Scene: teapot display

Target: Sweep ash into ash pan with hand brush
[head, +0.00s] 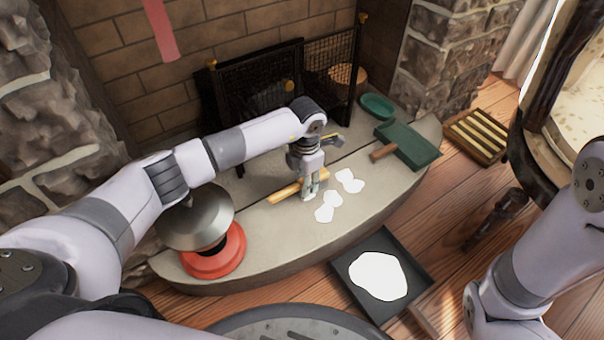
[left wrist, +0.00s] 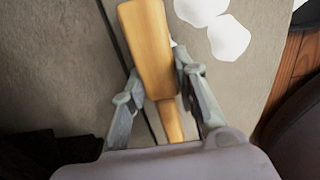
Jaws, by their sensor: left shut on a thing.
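My left gripper (head: 311,192) reaches down over the hearth and is shut on the hand brush (head: 286,193), a pale wooden tool. In the left wrist view the brush's wide wooden block (left wrist: 147,50) and narrow handle (left wrist: 172,121) lie between the fingers; its bristles are hidden. White ash patches (head: 328,206) lie on the hearth just right of the gripper, and they also show in the left wrist view (left wrist: 229,38). A dark square pan (head: 415,272) with a white patch inside sits on the floor below the hearth edge. My right gripper is not in view.
A green dustpan (head: 415,146) with a wooden handle lies on the hearth at right. A red-based grey object (head: 214,258) stands at the hearth's left. A black fire screen (head: 262,88) stands behind. A slatted wooden tray (head: 476,136) is on the floor.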

